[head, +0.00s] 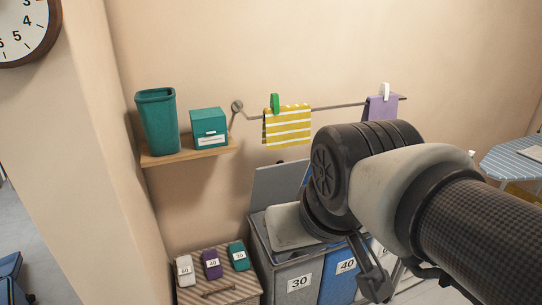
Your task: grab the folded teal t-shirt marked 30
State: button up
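The folded teal t-shirt (238,256) lies at the right end of a short row of folded clothes on a striped wooden-looking top (216,283), with a white tag reading 30. My gripper (375,287) is low in the picture, in front of the bins and well to the right of the teal t-shirt, apart from it. It is seen from the side and partly cut by my own arm, so I cannot make out the gap between its fingers. No cloth shows in it.
Purple (212,264) and pale grey (184,270) folded items, tagged 40 and apparently 60, lie left of the teal one. Grey bin 30 (297,285) and blue bin 40 (342,277) stand right. A shelf (190,151) holds a teal bin (158,122) and teal box (208,128).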

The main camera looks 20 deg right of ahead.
aim_at(238, 255)
jog(key=k+l+z, duration=0.15)
jog(key=l, duration=0.2)
jog(key=k+l+z, duration=0.2)
jog(key=l+z, duration=0.15)
jog(key=l, duration=0.75)
jog(key=i+l+z, duration=0.1)
jog(key=l, duration=0.4)
jog(key=i+l+u, duration=0.2)
jog(key=l, duration=0.35)
jog(key=i+l+u, duration=0.1)
jog(key=i+l, duration=0.15)
jog(key=u, duration=1.65)
jog(key=z, duration=0.2)
jog(key=i+l, duration=0.15)
jog(key=i+u, duration=0.05)
jog(key=i, duration=0.05)
